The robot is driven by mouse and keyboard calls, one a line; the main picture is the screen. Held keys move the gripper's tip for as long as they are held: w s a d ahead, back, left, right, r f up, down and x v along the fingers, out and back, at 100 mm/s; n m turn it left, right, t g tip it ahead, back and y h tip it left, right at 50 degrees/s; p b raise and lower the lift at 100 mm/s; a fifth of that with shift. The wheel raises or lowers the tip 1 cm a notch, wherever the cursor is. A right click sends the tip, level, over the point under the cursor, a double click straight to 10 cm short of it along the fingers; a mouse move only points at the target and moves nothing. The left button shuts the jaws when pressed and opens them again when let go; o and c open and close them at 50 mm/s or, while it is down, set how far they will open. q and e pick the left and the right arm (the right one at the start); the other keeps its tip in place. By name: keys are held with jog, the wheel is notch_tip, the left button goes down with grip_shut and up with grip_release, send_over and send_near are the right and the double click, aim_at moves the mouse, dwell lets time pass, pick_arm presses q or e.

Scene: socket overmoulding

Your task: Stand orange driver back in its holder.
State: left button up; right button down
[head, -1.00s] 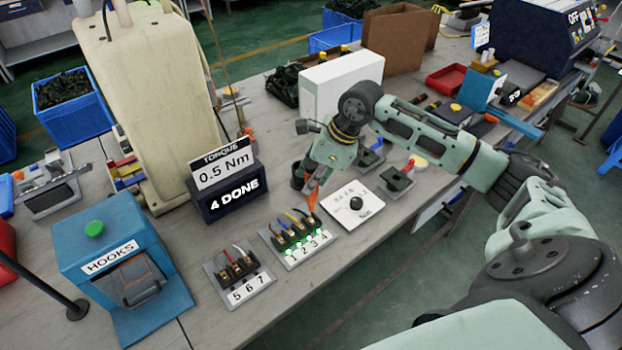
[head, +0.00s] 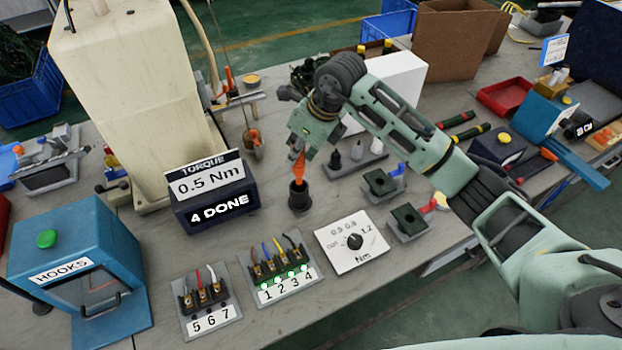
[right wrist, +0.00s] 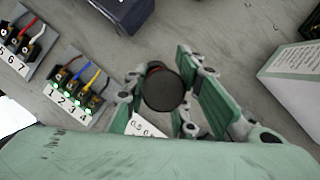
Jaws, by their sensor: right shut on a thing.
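My right gripper (head: 308,134) is shut on the orange driver (head: 298,168). The driver points down, nearly upright, directly over the dark round holder (head: 299,197) on the bench. Its lower end meets the holder's mouth in the head view; how deep it sits inside is hidden. In the right wrist view a dark round shape (right wrist: 162,89) lies between the fingers of my right gripper (right wrist: 172,110); I cannot tell whether it is the driver's end or the holder. My left gripper is not in view.
The torque display (head: 213,195) reads 0.5 Nm and 4 DONE. Terminal block 1-4 (head: 286,293) has green lights; block 5-7 (head: 212,323) shows none. A dial plate (head: 351,258) and small fixtures (head: 408,222) stand right of the holder. A white box (head: 396,85) is behind.

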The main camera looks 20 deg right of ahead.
aim_at(299, 174)
jog(key=f, duration=0.2)
jog(key=shift+s+a+f+p, duration=0.15)
jog(key=shift+a+f+p, duration=0.15)
jog(key=shift+f, duration=0.45)
jog(key=shift+d+f, duration=0.1)
jog(key=shift+f, duration=0.2)
notch_tip(299, 174, down, 3)
jog(key=shift+f+p, duration=0.1)
jog(key=shift+p, duration=0.45)
jog(key=shift+d+f, duration=0.1)
jog(key=shift+f, duration=0.2)
jog(key=c, duration=1.8)
grip_release()
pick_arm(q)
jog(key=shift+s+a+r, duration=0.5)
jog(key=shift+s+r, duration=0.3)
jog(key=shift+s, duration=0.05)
pick_arm(e)
jog(key=o, duration=0.3)
jog(key=shift+o, duration=0.2)
